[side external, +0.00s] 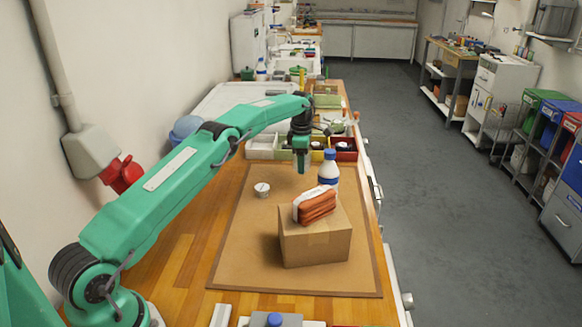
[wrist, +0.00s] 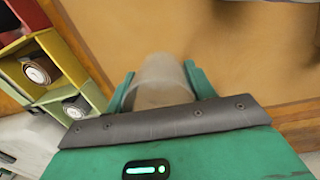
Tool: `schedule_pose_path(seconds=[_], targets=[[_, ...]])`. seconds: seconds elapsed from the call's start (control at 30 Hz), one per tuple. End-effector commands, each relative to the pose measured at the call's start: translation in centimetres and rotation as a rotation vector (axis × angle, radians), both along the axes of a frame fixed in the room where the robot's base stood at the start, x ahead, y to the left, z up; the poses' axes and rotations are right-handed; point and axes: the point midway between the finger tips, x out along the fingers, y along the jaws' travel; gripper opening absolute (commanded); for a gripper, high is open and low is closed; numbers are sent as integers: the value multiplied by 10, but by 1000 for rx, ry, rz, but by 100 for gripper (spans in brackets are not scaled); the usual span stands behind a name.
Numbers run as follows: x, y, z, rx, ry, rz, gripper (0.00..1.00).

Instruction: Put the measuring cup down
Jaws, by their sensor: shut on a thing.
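My gripper (wrist: 160,78) is shut on a clear measuring cup (wrist: 161,88), which sits between the two green fingers in the wrist view. The cup looks see-through and slightly blurred. In the side external view my gripper (side external: 301,168) points down over the far part of the brown mat (side external: 235,255). The cup cannot be made out there. I cannot tell whether its base touches the mat.
A white bottle with a blue cap (side external: 328,172) stands right of my gripper. Nearer is a cardboard box (side external: 315,246) with an orange-and-white bundle (side external: 315,207) on top. A small white roll (side external: 262,190) lies left. Coloured bins (side external: 262,148) line the mat's far edge. The mat's near left is clear.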

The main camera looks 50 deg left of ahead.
Motion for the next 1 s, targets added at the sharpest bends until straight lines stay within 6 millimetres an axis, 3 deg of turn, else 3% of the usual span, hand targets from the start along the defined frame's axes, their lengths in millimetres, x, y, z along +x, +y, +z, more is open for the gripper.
schedule_pose_path(seconds=[0.2, 0.4, 0.77, 1.0], targets=[[6, 6, -7, -11, -7, 221, 28], [8, 8, -10, -18, -9, 331, 28], [8, 9, -11, -20, -10, 360, 28], [8, 9, -27, -20, -7, 359, 28]])
